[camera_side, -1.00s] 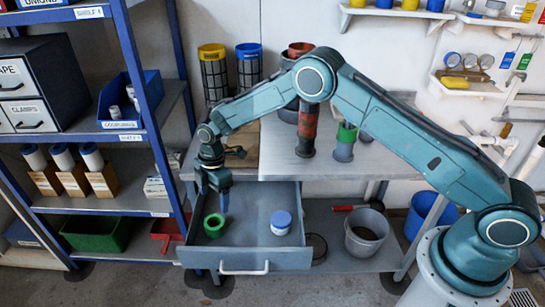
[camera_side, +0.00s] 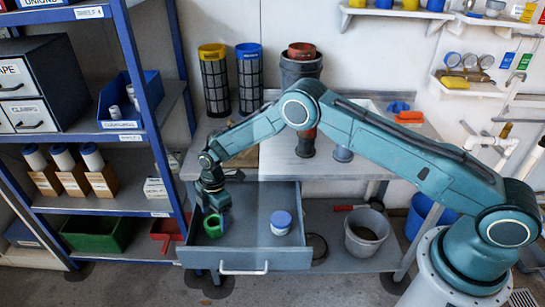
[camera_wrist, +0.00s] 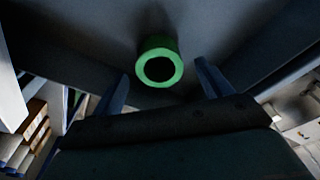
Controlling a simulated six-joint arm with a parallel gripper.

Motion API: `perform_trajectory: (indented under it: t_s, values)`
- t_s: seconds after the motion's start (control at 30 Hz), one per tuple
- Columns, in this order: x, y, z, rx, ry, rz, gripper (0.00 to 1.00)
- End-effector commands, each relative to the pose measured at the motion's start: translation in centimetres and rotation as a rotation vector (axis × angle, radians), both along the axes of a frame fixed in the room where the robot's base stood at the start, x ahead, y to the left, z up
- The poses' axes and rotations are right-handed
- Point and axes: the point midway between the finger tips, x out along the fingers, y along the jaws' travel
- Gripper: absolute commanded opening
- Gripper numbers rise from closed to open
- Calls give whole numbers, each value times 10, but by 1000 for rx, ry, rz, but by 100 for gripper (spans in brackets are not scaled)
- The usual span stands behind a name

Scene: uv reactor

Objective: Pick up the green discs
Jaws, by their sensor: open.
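A green ring-shaped disc (camera_side: 213,226) with a dark centre hole lies in the left part of the open grey drawer (camera_side: 254,228). In the wrist view the green disc (camera_wrist: 159,66) shows between and beyond my fingertips. My gripper (camera_side: 217,208) is inside the drawer, right at the green disc in the side view. In the wrist view my gripper (camera_wrist: 162,78) is open, with one blue finger on each side and nothing held. I cannot tell whether a finger touches the disc.
A blue-topped white jar (camera_side: 281,223) stands in the drawer to the right of the disc. The drawer walls surround the gripper. A shelf rack (camera_side: 150,100) stands close on the left. A grey bucket (camera_side: 366,232) is to the right.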

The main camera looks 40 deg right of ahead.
Motion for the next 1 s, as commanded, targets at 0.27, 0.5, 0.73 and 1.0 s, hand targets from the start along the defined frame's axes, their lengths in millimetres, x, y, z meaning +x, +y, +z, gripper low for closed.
perform_trajectory:
  t_s: [0.27, 0.5, 0.73, 1.0]
  values:
    - [0, 4, -30, -1, 2, 0, 78]
    - [1, 5, -37, -1, 0, 0, 78]
    - [1, 5, -37, -1, 0, 0, 78]
    - [1, 5, -37, -1, 1, 0, 62]
